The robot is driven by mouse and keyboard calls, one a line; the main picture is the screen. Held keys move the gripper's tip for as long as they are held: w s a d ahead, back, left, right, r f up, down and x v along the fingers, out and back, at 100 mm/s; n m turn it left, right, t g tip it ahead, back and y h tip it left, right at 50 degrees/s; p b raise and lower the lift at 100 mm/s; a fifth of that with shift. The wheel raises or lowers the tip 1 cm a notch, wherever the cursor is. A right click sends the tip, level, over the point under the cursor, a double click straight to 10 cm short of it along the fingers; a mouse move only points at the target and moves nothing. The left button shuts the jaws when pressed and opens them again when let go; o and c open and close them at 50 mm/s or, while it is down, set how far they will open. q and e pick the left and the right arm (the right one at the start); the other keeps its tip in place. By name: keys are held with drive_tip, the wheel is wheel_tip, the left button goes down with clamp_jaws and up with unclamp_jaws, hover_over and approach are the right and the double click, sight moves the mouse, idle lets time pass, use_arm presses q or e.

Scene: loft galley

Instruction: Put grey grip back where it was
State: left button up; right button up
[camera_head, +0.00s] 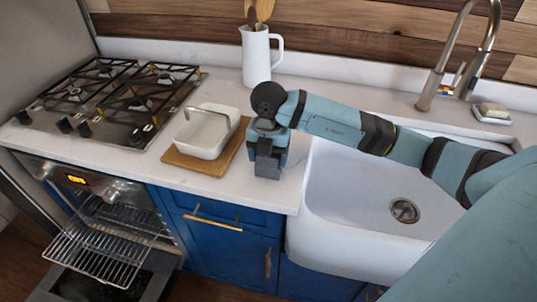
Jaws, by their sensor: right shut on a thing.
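My right gripper (267,158) points down over the strip of white counter between the wooden board and the sink. It is shut on a small dark grey piece, which I take to be the grey grip (267,170). The fingers and the piece are similar in colour, so I cannot tell where one ends and the other begins. I also cannot tell whether the piece touches the counter. My left gripper is out of view.
Left of the gripper, a white dish (203,143) with a thin grey arched handle (207,108) sits on a wooden board (192,164). A white jug (256,58) with utensils stands behind. The white sink (350,232) is right; the oven door (108,275) hangs open, its rack (105,240) out.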

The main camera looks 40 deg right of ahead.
drive_tip(key=o, duration=0.9)
drive_tip(key=shift+r, duration=0.1)
drive_tip(key=shift+r, duration=0.3)
wheel_tip(320, 180, up, 12)
drive_tip(key=shift+w+f, duration=0.1)
drive_tip(key=shift+f, duration=0.15)
